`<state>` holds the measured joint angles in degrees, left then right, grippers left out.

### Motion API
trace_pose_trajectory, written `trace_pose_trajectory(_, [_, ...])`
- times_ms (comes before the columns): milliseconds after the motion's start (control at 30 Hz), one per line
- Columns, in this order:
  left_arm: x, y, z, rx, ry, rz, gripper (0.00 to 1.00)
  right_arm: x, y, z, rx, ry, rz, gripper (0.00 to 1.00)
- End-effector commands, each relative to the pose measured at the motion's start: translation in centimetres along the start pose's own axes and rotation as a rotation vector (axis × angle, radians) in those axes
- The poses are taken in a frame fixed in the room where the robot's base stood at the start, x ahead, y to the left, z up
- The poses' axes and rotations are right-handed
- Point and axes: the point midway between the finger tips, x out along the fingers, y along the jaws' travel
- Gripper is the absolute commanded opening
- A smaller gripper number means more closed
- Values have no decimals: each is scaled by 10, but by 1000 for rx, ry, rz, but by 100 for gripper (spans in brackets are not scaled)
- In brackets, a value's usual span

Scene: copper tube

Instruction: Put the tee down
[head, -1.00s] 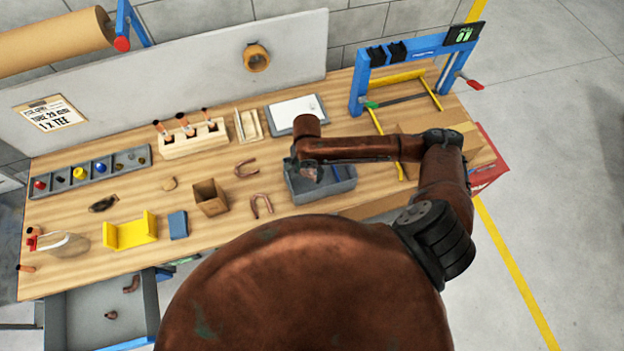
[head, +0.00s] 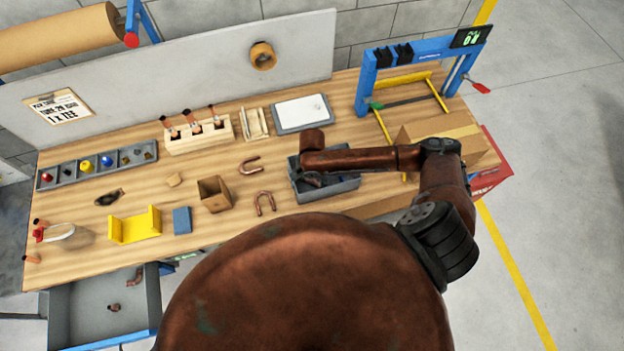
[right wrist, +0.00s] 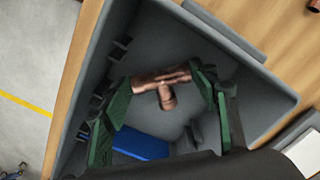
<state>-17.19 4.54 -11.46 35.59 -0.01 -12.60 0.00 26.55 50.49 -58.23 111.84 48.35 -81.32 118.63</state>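The copper tee (right wrist: 166,92) is inside the grey bin (right wrist: 225,35) in the right wrist view, its short branch turned towards the camera. My right gripper (right wrist: 162,82) reaches into the bin with its green fingers spread wide, one on each side of the tee. The tee's ends lie close to the fingertips; I cannot tell whether they touch. In the head view the bin (head: 335,190) stands at the right part of the bench, and my right arm covers much of it and hides the tee. My left gripper is not in view.
A blue object (right wrist: 140,145) lies in the bin. U-shaped copper bends (head: 265,203), a cardboard box (head: 214,195) and a white-topped tray (head: 302,112) are near the bin. A blue frame (head: 420,50) stands behind at the right. Bare wood lies around the bends.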

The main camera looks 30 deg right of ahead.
Motion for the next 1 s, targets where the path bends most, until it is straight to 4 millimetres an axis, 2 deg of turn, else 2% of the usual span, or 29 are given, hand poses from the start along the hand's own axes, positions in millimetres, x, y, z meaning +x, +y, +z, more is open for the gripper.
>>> trace_pose_trajectory(300, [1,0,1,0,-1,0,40,-1,0,0,0,1,-1,59])
trace_pose_trajectory(433, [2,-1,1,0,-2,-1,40,-11,-1,0,0,-1,-4,59])
trace_pose_trajectory(567, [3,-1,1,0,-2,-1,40,-34,-1,-1,-1,2,-4,59])
trace_pose_trajectory(800, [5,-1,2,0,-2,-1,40,-85,-1,0,0,0,-4,59])
trace_pose_trajectory(1000, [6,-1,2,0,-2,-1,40,-113,-1,0,0,0,-1,59])
